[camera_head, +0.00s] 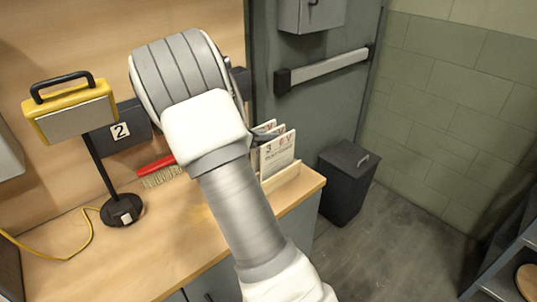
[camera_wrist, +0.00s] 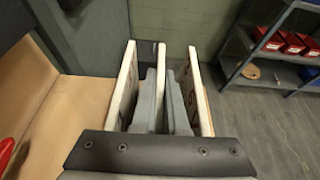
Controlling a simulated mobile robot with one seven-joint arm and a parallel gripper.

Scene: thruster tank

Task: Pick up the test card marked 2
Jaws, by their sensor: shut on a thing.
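Several white test cards stand upright, one behind another, in a light wooden rack (camera_head: 283,180) at the right end of the bench. The front card (camera_head: 277,157) reads 3. My gripper (camera_head: 266,131) reaches down to the cards behind it, its fingers partly hidden by my arm. In the wrist view, the grey fingers of my gripper (camera_wrist: 162,100) are shut on the middle card (camera_wrist: 161,58), one finger on each side. An outer card stands on the left (camera_wrist: 124,85) and another on the right (camera_wrist: 202,90). The middle card's number is hidden, and I cannot tell whether it is raised.
A yellow lamp (camera_head: 72,112) on a black stand and a red-handled brush (camera_head: 157,170) are on the bench (camera_head: 120,255). A dark plate marked 2 (camera_head: 121,131) is behind the lamp. A dark bin (camera_head: 346,182) stands beyond the bench end. Shelves (camera_wrist: 275,65) stand across open floor.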

